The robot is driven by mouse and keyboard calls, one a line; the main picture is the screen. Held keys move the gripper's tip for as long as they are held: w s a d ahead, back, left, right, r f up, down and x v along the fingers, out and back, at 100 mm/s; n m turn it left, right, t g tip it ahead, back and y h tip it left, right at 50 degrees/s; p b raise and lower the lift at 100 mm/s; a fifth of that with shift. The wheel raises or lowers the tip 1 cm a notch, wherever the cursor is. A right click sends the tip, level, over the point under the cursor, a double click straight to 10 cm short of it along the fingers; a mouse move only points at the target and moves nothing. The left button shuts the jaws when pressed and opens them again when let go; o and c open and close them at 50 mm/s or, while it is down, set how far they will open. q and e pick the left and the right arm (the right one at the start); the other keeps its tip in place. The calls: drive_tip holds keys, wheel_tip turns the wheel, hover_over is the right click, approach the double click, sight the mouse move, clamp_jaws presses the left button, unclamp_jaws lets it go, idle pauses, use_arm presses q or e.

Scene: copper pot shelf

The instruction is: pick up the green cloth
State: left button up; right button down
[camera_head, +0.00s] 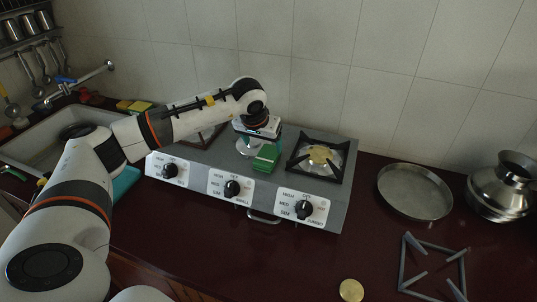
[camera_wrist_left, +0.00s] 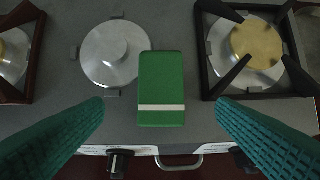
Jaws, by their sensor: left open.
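The green cloth (camera_head: 265,158) is a folded, block-like piece on the grey stove top, near the front edge between the middle and right burners. In the left wrist view the green cloth (camera_wrist_left: 161,75) is upright in the picture, with a pale stripe near its lower end. My left gripper (camera_head: 262,138) is over the stove, above the cloth, and partly covers it in the head view. In the left wrist view its two teal fingers (camera_wrist_left: 159,106) are spread wide on either side of the cloth, apart from it and empty. My right gripper is not in view.
The stove (camera_head: 334,190) has knobs and a front handle (camera_head: 263,217). Its right burner (camera_head: 318,155) carries a raised black grate close to the cloth; a bare metal burner cap (camera_wrist_left: 115,52) lies left of it. A round pan (camera_head: 415,192) and metal pot (camera_head: 503,187) stand right.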

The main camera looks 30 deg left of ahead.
sight(267, 155)
use_arm(q)
drive_tip(key=shift+x, duration=1.05)
drive_tip(key=shift+w+f+p, duration=0.3)
drive_tip(key=shift+f+p, duration=0.2)
drive_tip(key=shift+p, duration=0.15)
drive_tip(key=p+x, duration=0.1)
drive_tip(key=x, duration=0.2)
drive_tip(key=shift+w+f+p, duration=0.25)
drive_tip(key=shift+f+p, duration=0.05)
drive_tip(key=shift+w+a+f, duration=0.1)
drive_tip(key=shift+w+f, duration=0.05)
drive_tip(key=shift+f, duration=0.2)
drive_tip(key=shift+f+b, duration=0.2)
drive_tip(key=shift+b, duration=0.25)
drive_tip(key=c, duration=1.1)
